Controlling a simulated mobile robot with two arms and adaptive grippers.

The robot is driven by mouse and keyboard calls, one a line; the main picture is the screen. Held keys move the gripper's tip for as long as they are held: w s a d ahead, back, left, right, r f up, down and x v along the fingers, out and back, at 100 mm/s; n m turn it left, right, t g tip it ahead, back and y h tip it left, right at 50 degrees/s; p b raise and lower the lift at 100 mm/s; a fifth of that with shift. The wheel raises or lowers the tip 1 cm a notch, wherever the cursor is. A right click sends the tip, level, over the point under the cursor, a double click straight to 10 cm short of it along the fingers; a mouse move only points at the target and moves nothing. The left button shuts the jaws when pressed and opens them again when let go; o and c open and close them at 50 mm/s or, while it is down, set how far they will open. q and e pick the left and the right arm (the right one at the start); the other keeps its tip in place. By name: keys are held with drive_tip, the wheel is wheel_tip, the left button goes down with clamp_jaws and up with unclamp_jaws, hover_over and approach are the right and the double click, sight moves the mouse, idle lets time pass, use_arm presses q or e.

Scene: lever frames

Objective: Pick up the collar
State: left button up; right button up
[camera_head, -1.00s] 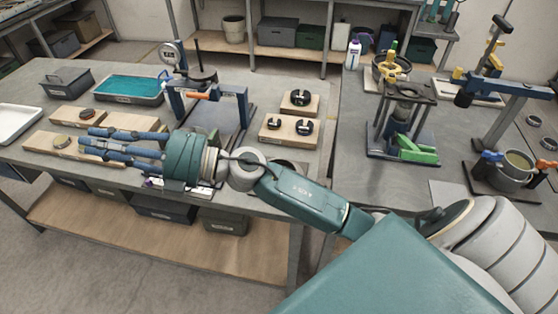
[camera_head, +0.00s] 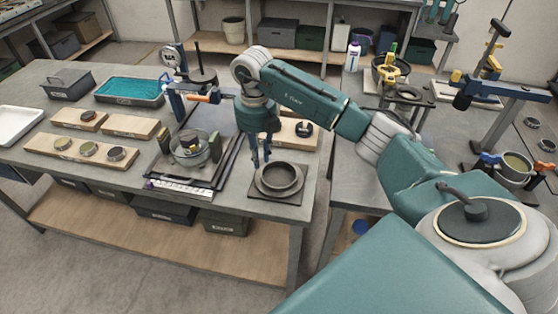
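A dark collar-like piece (camera_head: 304,128) sits on a light wooden block (camera_head: 299,141) at the table's right side. My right arm and gripper cover the block's left part and what lies behind it. Several metal rings also show, one of them on a wooden board (camera_head: 88,149) at the left; I cannot tell which piece is the collar. My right gripper (camera_head: 261,161) points down over the table, just left of that block. Its blue fingers look apart, with nothing seen between them. My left gripper is not in view.
A dark round dish (camera_head: 278,180) on a square base stands just in front of the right gripper. A glass bowl (camera_head: 190,150) and the blue-posted press (camera_head: 176,98) are to its left. A gap separates this table from the right bench.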

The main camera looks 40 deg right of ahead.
sight(261, 174)
drive_tip(key=shift+f, duration=0.9)
drive_tip(key=f+p, duration=0.1)
drive_tip(key=s+f+p, duration=0.1)
drive_tip(key=f, duration=0.1)
drive_tip(key=f+p, duration=0.1)
drive_tip(key=shift+s+a+f, duration=0.15)
drive_tip(key=shift+a+f, duration=0.2)
drive_tip(key=shift+f, duration=0.35)
clamp_jaws()
